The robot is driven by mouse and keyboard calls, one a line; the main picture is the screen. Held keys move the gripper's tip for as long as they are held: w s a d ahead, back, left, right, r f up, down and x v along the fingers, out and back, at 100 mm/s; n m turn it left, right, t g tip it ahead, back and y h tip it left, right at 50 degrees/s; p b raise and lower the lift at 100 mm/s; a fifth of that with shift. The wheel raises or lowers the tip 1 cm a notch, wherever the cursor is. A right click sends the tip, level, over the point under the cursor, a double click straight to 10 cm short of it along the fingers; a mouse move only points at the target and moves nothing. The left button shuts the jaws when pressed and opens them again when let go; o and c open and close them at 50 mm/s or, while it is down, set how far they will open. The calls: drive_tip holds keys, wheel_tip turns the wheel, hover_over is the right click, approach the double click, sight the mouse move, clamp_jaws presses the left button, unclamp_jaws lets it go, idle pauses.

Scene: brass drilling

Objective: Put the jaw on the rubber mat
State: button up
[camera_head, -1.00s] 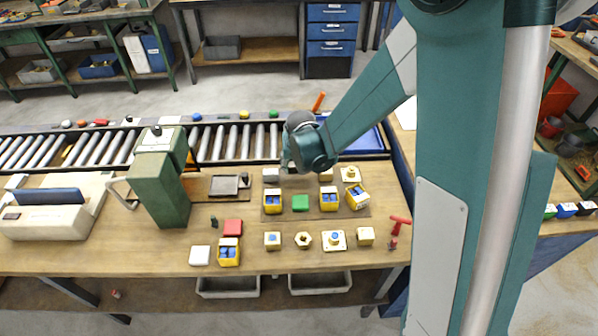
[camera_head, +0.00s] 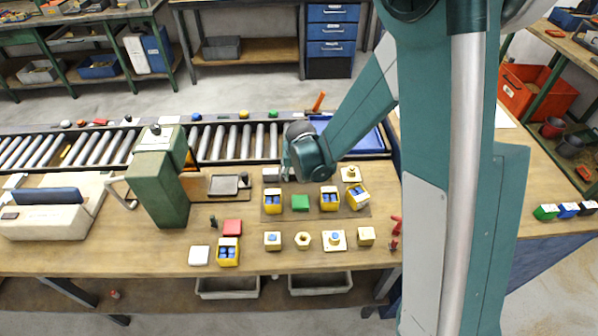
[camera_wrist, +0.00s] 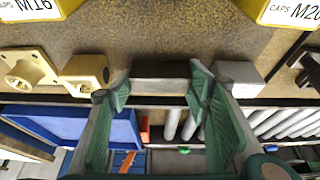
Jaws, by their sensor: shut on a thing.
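In the wrist view my gripper (camera_wrist: 162,88) is shut on a dark grey bar-like piece (camera_wrist: 160,87), which appears to be the jaw.
A cream block (camera_wrist: 86,73) and a cream flanged part (camera_wrist: 27,68) stand near the mat edge. The roller conveyor (camera_head: 240,143) and blue tray (camera_head: 365,140) lie behind.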

drive_tip(key=o, duration=1.3)
drive_tip(key=shift+r, duration=0.25)
drive_tip(key=p+v, duration=0.2)
drive_tip(key=v, duration=1)
drive_tip(key=shift+f, duration=0.1)
drive_tip(key=shift+s, duration=0.1)
drive_tip(key=s+d+r+t, duration=0.1)
drive_tip(key=s+d+r, duration=1)
drive_tip(key=s+r, duration=0.3)
drive_tip(key=s+d+r+t, duration=0.1)
drive_tip(key=s+d+r, duration=0.1)
drive_tip(key=s, duration=0.4)
drive_tip(key=s+d+r, duration=0.2)
drive_tip(key=s+d, duration=0.2)
drive_tip(key=s, duration=0.3)
drive_tip(key=shift+s+d+r+t, duration=0.25)
drive_tip(key=shift+d+r+t, duration=0.15)
